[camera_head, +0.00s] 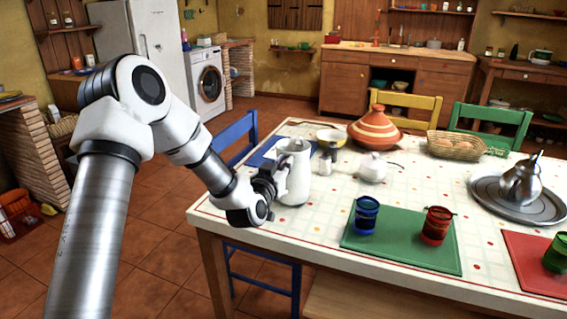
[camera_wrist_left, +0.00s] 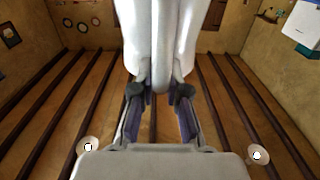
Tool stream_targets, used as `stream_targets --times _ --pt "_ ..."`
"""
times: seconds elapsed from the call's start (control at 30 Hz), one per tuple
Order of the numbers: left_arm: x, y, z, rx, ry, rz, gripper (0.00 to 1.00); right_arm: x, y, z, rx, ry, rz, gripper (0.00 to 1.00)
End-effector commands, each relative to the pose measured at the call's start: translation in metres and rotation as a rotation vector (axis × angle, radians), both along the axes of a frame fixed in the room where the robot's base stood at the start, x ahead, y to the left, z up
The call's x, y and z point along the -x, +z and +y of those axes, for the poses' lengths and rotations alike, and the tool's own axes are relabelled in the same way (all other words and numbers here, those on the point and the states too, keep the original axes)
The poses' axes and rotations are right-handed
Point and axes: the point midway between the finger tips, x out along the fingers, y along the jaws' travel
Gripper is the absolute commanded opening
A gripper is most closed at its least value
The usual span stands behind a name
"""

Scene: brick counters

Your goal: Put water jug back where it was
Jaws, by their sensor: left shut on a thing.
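The white water jug (camera_head: 294,172) is upright at the near left part of the table (camera_head: 330,262). My left gripper (camera_head: 273,182) is at its left side, shut on its handle. In the left wrist view the jug (camera_wrist_left: 135,30) fills the top middle, with its handle between the fingertips of my left gripper (camera_wrist_left: 160,92). I cannot tell whether the jug's base touches the tabletop or hangs just above it. My right gripper is not in view.
Behind the jug lie a blue mat (camera_head: 262,153) and a yellow-rimmed bowl (camera_head: 331,138). A green mat (camera_head: 400,252) holds blue and red cups nearer me.

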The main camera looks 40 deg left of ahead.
Motion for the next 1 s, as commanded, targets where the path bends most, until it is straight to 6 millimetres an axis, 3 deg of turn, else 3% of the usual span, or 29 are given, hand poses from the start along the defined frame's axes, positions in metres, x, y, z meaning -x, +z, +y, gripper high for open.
stream_targets --times 0.93,1.0 --pt "-0.001 -0.007 0.0 -0.002 0.001 -0.008 0.0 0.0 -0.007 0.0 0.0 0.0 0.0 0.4" --pt "-0.001 -0.006 0.0 -0.002 0.001 -0.008 0.32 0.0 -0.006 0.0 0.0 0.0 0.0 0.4"
